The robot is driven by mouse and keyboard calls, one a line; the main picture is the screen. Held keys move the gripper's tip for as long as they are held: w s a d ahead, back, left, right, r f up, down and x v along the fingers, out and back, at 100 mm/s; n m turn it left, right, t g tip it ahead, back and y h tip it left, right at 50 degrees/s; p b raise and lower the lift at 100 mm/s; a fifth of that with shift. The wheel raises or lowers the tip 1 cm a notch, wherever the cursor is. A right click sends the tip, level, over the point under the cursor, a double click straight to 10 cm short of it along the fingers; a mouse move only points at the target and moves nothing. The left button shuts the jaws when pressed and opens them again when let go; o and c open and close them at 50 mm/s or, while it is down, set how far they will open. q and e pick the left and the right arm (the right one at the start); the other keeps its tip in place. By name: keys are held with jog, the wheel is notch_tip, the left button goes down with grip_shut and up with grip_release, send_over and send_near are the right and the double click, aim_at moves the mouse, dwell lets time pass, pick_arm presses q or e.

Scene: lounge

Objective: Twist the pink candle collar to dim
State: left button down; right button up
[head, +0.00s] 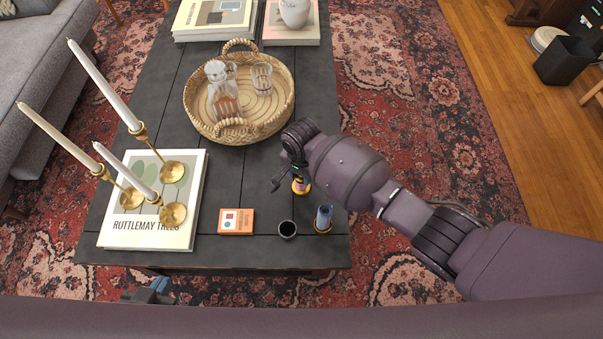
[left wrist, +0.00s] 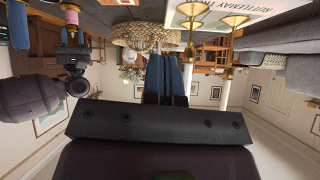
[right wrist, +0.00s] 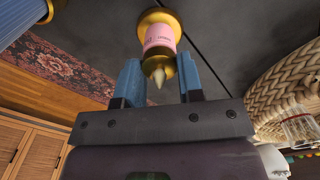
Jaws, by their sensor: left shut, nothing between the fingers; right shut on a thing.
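The pink candle (right wrist: 160,38) stands upright on a gold base (right wrist: 157,17) and has a gold collar (right wrist: 158,65) at its flame-shaped tip. My right gripper (right wrist: 159,72) is shut on the collar, one blue finger on each side. In the head view the right gripper (head: 295,165) hides most of the candle; its gold base (head: 301,188) shows on the dark table. My left gripper (head: 152,288) is shut and empty, low at the table's front edge. Its blue fingers (left wrist: 165,72) are together in the left wrist view.
A wicker tray (head: 190,105) with glassware is behind. Tall candles in gold holders (head: 173,213) and a book (head: 120,238) are left.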

jog(key=shift+r+m+p, duration=0.3)
jog(key=shift+r+p, duration=0.05)
jog(key=shift+r, duration=0.1)
jog(key=shift+m+p, duration=0.3)
jog(key=shift+p, duration=0.05)
jog(key=shift+f+m+p, duration=0.2)
jog(key=shift+m+p, duration=0.25)
jog(key=shift+m, duration=0.25)
jog(key=shift+m+p, duration=0.4)
jog(key=shift+m, duration=0.5)
jog(key=m, duration=0.2)
jog(key=shift+s+f+m+p, duration=0.1)
jog(key=shift+f+m+p, duration=0.1)
jog(key=shift+m+p, duration=0.15)
pick_arm(q)
jog(key=shift+w+r+t, duration=0.1)
jog(key=shift+r+t, duration=0.2)
jog(key=shift+r, duration=1.6)
pick_arm(e)
jog(key=shift+f+m, duration=0.1)
jog(key=shift+m, duration=1.45)
jog(key=shift+d, duration=0.1)
